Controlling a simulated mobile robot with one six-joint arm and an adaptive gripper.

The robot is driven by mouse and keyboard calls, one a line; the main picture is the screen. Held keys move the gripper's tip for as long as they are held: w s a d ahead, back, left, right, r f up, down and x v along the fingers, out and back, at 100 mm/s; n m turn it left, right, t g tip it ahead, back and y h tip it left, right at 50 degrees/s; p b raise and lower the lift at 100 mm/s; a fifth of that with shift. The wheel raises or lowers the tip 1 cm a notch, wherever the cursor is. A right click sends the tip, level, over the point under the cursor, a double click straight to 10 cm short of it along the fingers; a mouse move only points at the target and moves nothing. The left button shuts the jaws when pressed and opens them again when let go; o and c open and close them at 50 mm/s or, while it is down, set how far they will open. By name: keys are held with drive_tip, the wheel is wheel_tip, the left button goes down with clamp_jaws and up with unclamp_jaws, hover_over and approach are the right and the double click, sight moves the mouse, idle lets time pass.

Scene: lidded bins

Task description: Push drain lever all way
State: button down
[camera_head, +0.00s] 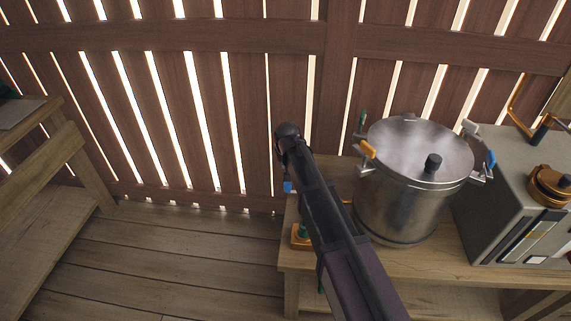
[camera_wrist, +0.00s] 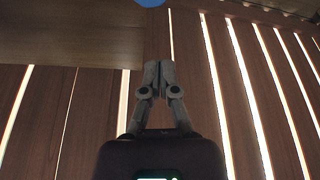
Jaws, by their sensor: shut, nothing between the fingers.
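A blue rounded piece (camera_wrist: 150,2) is cut off by the top edge of the wrist view, beyond my fingertips. My gripper (camera_wrist: 158,66) is shut and empty, and I see no contact with anything. In the head view my arm hides its fingers and part of the bench.
A grey box (camera_head: 505,190) with an orange-gold round fitting (camera_head: 550,186) stands right of the pot. A small orange base (camera_head: 300,237) with a green part sits by the bench's left edge. A slatted wooden fence (camera_head: 200,110) closes the back. The floor left of the bench is clear.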

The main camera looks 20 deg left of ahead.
drive_tip(key=shift+p+v, duration=2.3)
drive_tip(key=shift+v, duration=0.45)
